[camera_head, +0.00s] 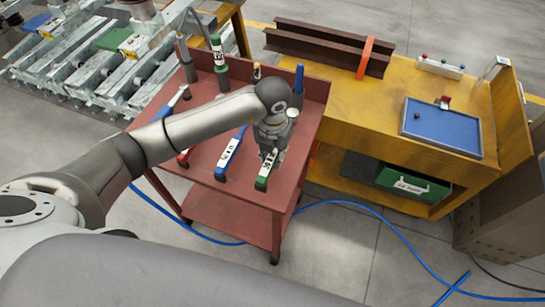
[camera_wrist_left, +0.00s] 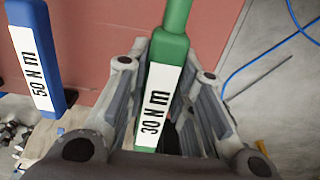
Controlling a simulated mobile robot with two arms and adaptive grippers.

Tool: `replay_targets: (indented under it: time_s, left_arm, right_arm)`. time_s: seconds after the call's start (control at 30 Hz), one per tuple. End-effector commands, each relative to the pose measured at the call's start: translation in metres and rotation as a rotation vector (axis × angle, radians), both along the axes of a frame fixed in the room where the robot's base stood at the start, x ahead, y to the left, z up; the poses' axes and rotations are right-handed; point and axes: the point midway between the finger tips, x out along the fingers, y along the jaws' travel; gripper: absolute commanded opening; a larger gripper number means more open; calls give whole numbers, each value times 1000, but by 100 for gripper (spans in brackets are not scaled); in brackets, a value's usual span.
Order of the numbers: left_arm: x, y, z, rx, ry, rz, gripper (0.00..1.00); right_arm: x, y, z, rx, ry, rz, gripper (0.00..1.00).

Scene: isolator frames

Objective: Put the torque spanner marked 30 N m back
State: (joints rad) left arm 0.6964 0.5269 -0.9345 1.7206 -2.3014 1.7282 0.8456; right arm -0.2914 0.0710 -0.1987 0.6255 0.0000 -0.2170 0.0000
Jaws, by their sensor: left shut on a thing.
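The torque spanner marked 30 N m has a green handle with a white label and shows at the front right of the red cart top in the head view (camera_head: 266,168). In the left wrist view its handle (camera_wrist_left: 174,48) runs between the fingers, with the 30 N m label readable. My left gripper (camera_head: 269,152) points down and is shut on this handle. I cannot tell whether the spanner rests on the cart or is slightly raised. The blue spanner marked 50 N m (camera_wrist_left: 36,50) lies to its left, apart from it. My right gripper is not in view.
The red cart (camera_head: 205,165) also bears a red-handled spanner (camera_head: 184,156), an upright green-handled tool (camera_head: 217,52) and an upright blue one (camera_head: 298,78) at the back. A yellow bench (camera_head: 375,115) with a blue tray (camera_head: 440,128) adjoins on the right. A blue hose (camera_head: 385,222) crosses the floor.

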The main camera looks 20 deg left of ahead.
Motion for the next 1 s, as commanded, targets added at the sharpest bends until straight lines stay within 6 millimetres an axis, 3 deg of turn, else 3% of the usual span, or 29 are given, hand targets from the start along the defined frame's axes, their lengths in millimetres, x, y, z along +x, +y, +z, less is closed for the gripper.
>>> replay_targets:
  time_s: [0.2,0.5,0.53,0.7,1.0]
  left_arm:
    - [0,1,-23,0,-1,1,0]
    - [1,2,-26,0,-2,1,0]
    - [0,2,-28,1,1,1,24]
    - [0,2,-27,1,1,1,44]
    - [0,2,-26,1,1,1,44]
  right_arm:
    - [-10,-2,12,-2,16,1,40]
    - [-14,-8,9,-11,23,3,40]
    - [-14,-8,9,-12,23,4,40]
    - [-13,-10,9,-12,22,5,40]
    - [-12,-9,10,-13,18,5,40]
